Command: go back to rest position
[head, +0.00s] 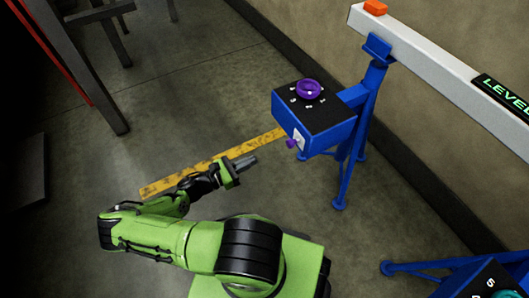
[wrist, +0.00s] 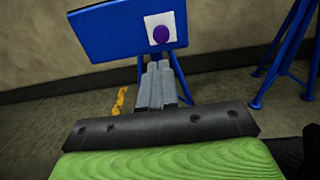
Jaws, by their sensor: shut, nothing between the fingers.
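My gripper (head: 247,162) is shut and empty at the end of my green arm. It hangs over the floor to the left of a blue control box, apart from it. The wrist view shows its closed grey fingers (wrist: 157,85) pointing toward the box. The blue box (head: 318,139) has a black top with white marks and a purple knob (head: 309,89). A small purple button on a white plate is on its side; the button also shows in the wrist view (wrist: 161,35).
A blue stand (head: 366,100) carries a white beam (head: 430,70) with an orange block (head: 375,7) and a "LEVEL" display. A second blue box is at the lower right. A worn yellow strip (head: 215,161) marks the floor. Dark frame legs stand upper left.

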